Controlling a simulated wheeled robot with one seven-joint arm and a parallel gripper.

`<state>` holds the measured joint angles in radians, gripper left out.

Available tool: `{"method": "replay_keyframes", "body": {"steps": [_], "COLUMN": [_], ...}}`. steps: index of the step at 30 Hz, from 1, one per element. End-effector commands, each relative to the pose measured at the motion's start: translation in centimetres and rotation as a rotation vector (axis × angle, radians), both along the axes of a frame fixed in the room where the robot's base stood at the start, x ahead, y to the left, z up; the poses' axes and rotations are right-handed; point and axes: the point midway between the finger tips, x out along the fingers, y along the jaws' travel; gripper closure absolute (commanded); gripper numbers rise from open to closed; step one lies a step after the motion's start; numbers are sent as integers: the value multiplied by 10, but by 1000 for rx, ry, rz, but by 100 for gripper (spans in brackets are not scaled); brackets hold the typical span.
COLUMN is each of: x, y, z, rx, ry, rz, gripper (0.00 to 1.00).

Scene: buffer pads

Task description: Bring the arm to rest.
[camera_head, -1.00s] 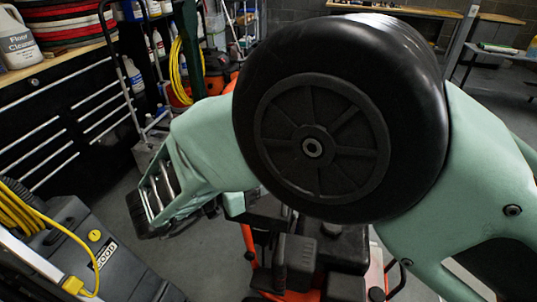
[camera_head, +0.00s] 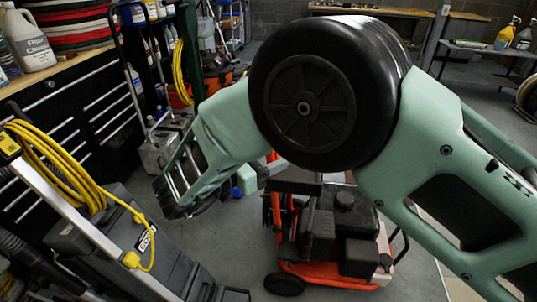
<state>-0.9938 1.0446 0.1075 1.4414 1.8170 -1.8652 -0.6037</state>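My arm crosses the picture from the right edge to the left of centre. It has mint-green links and a large black wheel-like joint in the middle. Its left link bends down to a black part at lower left. I cannot make out any fingers, so I see neither my gripper nor whether it holds something.
A red-and-black wheeled machine (camera_head: 330,235) stands on the floor below my arm. A grey machine with a coiled yellow cable (camera_head: 60,165) is close at lower left. Black drawers under a wooden worktop (camera_head: 62,72) line the left. Floor is bare at lower right.

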Motion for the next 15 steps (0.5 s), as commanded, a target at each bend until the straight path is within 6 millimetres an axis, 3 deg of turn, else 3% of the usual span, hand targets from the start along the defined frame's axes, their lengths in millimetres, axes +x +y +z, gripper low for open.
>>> {"method": "replay_keyframes", "body": {"steps": [11, 15], "x": [1, 21], "y": [-1, 1], "z": [0, 10], "rx": [0, 72], "ry": [0, 0], "rz": [0, 96], "gripper": [41, 41]}}
